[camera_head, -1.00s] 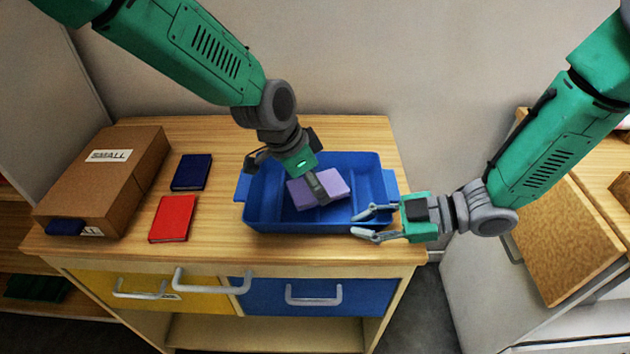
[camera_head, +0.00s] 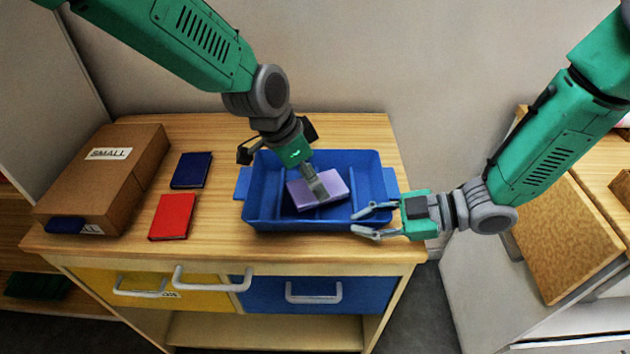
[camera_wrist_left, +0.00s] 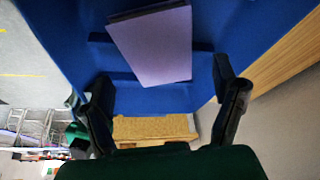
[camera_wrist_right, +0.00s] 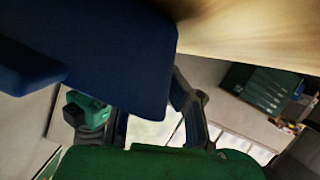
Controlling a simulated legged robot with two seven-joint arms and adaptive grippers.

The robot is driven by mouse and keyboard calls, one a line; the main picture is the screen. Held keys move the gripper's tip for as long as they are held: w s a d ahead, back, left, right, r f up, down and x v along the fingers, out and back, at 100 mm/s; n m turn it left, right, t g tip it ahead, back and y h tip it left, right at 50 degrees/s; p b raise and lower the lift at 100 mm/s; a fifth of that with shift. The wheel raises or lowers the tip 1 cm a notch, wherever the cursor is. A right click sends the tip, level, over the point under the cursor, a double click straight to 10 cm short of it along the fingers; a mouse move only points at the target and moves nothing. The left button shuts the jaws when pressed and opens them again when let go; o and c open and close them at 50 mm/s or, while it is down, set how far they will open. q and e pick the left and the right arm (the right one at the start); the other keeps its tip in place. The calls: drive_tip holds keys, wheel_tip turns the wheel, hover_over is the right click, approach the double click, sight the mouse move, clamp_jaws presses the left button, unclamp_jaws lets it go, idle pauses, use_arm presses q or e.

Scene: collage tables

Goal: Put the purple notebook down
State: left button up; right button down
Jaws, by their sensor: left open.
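The purple notebook (camera_head: 337,186) lies inside the blue tray (camera_head: 262,222), towards its middle and resting at a slant across a tray divider. My left gripper (camera_head: 318,187) is over the notebook and partly hides it. In the left wrist view the notebook (camera_wrist_left: 155,45) lies beyond the spread fingers of the left gripper (camera_wrist_left: 168,95), which are apart from it.
A red notebook (camera_head: 172,216) and a dark blue notebook (camera_head: 190,170) lie left of the tray. A brown box (camera_head: 105,170) labelled SMALL stands at the far left. Yellow (camera_head: 205,300) and blue drawers (camera_head: 265,292) are below the wooden top. Bare wood lies behind the tray.

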use_arm(q)
drive_tip(key=v, duration=1)
use_arm(e)
drive_tip(key=c, duration=1.6)
unclamp_jaws()
drive_tip(key=shift+c, duration=0.2)
